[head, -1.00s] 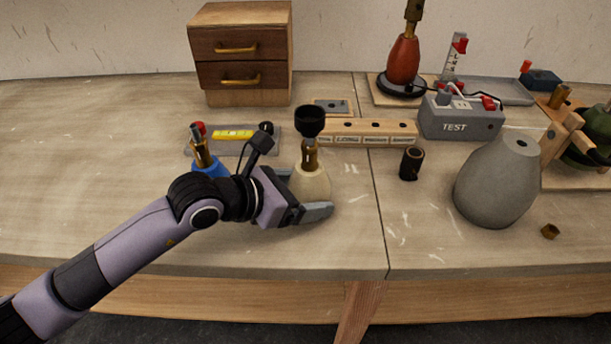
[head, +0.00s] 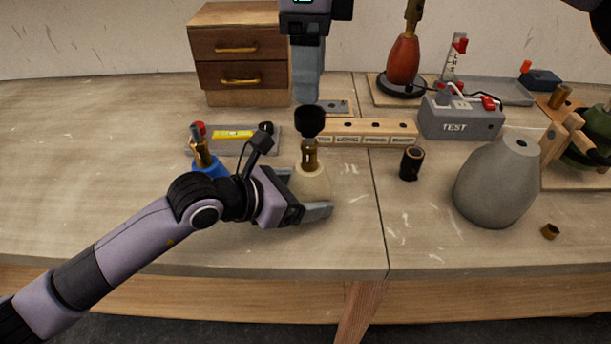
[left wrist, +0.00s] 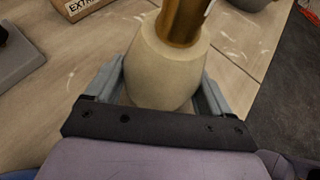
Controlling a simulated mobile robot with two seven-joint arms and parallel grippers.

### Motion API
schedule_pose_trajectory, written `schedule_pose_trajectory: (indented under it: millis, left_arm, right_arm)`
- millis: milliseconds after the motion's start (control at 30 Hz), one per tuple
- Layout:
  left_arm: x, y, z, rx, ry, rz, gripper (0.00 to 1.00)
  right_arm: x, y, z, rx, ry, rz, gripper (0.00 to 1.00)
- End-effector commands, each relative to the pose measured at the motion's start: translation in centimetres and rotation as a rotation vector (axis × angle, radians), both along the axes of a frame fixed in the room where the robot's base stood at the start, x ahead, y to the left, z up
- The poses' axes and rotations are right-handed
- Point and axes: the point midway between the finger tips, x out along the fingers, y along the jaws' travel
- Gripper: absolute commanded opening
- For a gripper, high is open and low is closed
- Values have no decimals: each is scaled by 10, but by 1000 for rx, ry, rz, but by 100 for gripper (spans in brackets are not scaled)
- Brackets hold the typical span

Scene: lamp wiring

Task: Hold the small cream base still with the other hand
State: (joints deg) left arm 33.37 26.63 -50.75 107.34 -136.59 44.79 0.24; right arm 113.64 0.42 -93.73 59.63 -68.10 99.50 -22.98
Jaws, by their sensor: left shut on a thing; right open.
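The small cream base (head: 316,184) stands upright on the bench, with a brass socket (head: 310,156) and a black cup-shaped piece (head: 310,121) on top. My left gripper (head: 306,196) is shut on the cream base, with one finger on each side. The cream base (left wrist: 158,75) also shows between the fingers in the left wrist view, with brass above it. My right gripper (head: 307,78) hangs above and just behind the black piece, pointing down, apart from it. Its fingers are seen nearly edge-on.
A blue base (head: 207,166) stands left of my left gripper. A labelled wooden rack (head: 368,132) lies behind, with a grey TEST box (head: 460,120) at its right. A black cylinder (head: 411,163) and a large grey base (head: 497,182) stand to the right. The bench front is clear.

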Motion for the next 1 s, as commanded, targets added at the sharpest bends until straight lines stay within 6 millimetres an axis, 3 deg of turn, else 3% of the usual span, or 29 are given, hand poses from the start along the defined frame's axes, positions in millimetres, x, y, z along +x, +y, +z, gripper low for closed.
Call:
schedule_pose_trajectory:
  millis: [300,500,933,1000]
  left_arm:
    - [1,1,-1,3,1,3,45]
    - [1,1,-1,3,1,3,45]
    - [1,1,-1,3,1,2,45]
    - [1,1,-1,3,1,2,45]
  right_arm:
    - [0,-1,-44,4,5,1,61]
    - [0,0,-62,5,2,1,61]
    - [0,0,-69,6,1,0,61]
    - [0,0,-69,6,1,1,38]
